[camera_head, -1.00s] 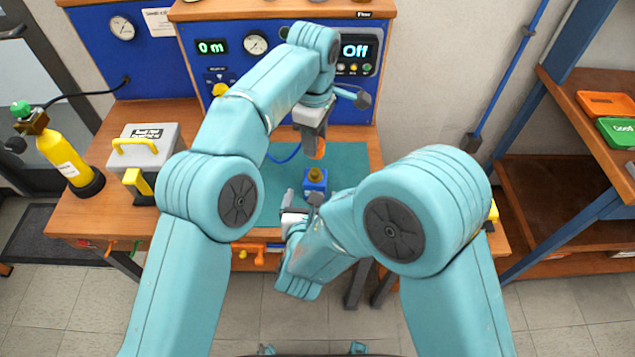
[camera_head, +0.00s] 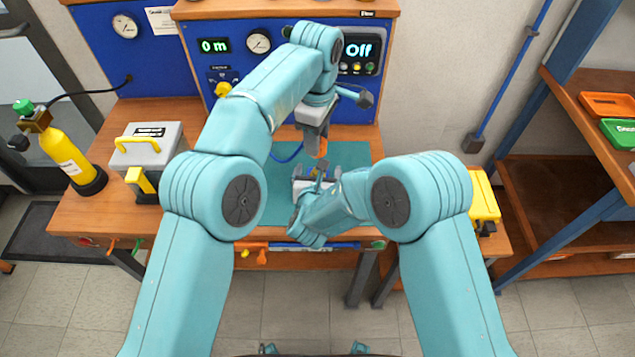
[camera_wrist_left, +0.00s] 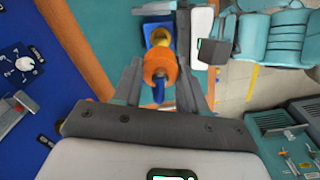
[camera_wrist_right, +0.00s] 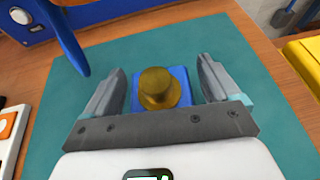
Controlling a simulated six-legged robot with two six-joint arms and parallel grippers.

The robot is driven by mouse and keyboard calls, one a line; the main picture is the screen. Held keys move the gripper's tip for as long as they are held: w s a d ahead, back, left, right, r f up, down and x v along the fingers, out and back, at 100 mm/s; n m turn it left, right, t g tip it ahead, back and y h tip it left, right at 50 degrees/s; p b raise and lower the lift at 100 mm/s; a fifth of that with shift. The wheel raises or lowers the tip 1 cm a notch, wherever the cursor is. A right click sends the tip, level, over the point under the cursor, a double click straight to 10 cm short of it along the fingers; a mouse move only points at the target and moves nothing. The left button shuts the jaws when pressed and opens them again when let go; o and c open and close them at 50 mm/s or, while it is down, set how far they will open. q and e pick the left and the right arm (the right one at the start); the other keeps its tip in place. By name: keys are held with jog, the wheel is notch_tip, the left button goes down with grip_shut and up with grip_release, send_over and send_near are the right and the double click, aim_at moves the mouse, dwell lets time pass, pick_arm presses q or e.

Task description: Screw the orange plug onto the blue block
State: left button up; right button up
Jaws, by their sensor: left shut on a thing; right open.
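The orange plug (camera_head: 321,147) is held in my left gripper (camera_head: 317,138), above the teal mat. In the left wrist view the plug (camera_wrist_left: 160,62) is between the two fingers. The blue block (camera_wrist_right: 182,76) stands on the mat with a brass fitting (camera_wrist_right: 158,88) upright on top. My right gripper (camera_wrist_right: 158,80) is open, with one finger on either side of the block; I cannot tell whether they touch it. In the head view my right gripper (camera_head: 316,180) hides most of the block. The plug is apart from the fitting, a little behind and above it.
The teal mat (camera_head: 280,205) lies on the wooden bench. A blue panel with gauges (camera_head: 258,42) stands behind. A grey case (camera_head: 148,150) and a yellow cylinder (camera_head: 68,158) are at left. A yellow case (camera_head: 484,198) is at right. A blue hose (camera_wrist_right: 66,38) runs near the block.

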jog(key=shift+w, duration=0.15)
jog(key=shift+c, duration=0.3)
jog(key=c, duration=1.5)
pick_arm(q)
jog(key=shift+f, duration=2.5)
pick_arm(e)
jog(key=shift+o, duration=0.2)
pick_arm(q)
jog(key=shift+f, duration=0.9)
